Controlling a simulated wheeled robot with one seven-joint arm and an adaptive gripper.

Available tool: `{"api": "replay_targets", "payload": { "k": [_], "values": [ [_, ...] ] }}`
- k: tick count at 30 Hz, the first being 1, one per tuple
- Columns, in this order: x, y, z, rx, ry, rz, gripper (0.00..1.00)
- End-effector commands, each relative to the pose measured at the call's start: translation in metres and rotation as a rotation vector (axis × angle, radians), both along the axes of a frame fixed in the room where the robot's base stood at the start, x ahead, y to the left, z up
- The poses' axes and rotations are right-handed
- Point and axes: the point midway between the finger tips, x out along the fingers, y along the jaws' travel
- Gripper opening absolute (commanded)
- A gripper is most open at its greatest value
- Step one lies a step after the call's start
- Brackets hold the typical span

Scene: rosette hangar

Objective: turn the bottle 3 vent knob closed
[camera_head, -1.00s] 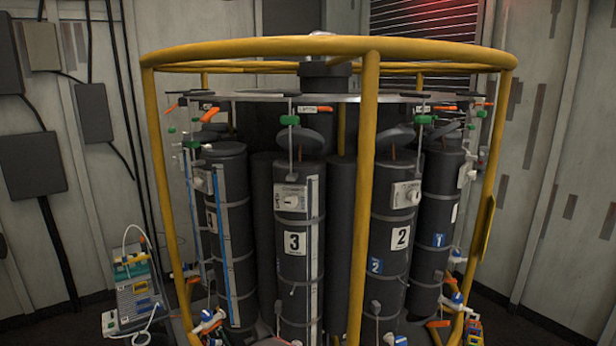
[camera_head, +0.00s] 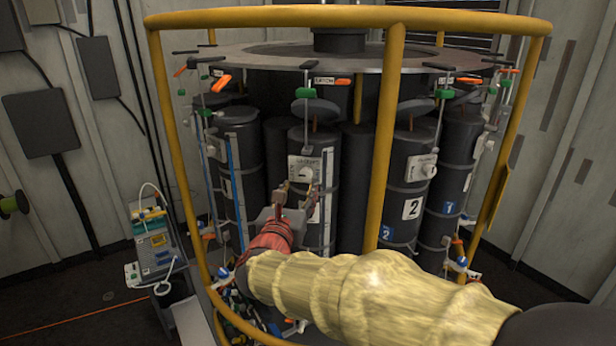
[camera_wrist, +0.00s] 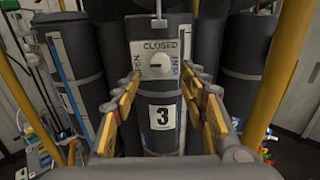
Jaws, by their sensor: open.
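Bottle 3 (camera_wrist: 160,105) is a dark grey cylinder with a white "3" label, in the middle of the wrist view. Its vent knob (camera_wrist: 158,63) is a round white dial with a pointer, on a white plate (camera_wrist: 146,47) marked "CLOSED" at the top. The pointer's exact setting is too small to tell. The knob also shows in the head view (camera_head: 306,172). My gripper (camera_head: 298,188) is in front of bottle 3, open and empty. In the wrist view its fingers (camera_wrist: 162,87) stand apart on both sides of the bottle, pointing towards the knob and not touching it.
A yellow tubular frame (camera_head: 385,150) rings the bottles, with one upright just right of my gripper. Bottle 2 (camera_head: 410,180) stands to the right, with its own knob plate. A grey ring plate (camera_head: 260,58) with levers is above. A small equipment cart (camera_head: 155,240) stands at left.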

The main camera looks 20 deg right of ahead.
Motion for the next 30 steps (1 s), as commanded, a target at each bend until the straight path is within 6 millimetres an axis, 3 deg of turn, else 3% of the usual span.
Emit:
{"api": "replay_targets", "payload": {
  "k": [13,25,30],
  "values": [
    [0.055,-0.029,0.0,0.004,0.001,-0.003,0.43],
    [0.062,-0.033,0.0,0.005,0.0,-0.002,0.43],
    [0.062,-0.033,0.0,0.005,0.0,-0.002,0.34]
  ]
}}
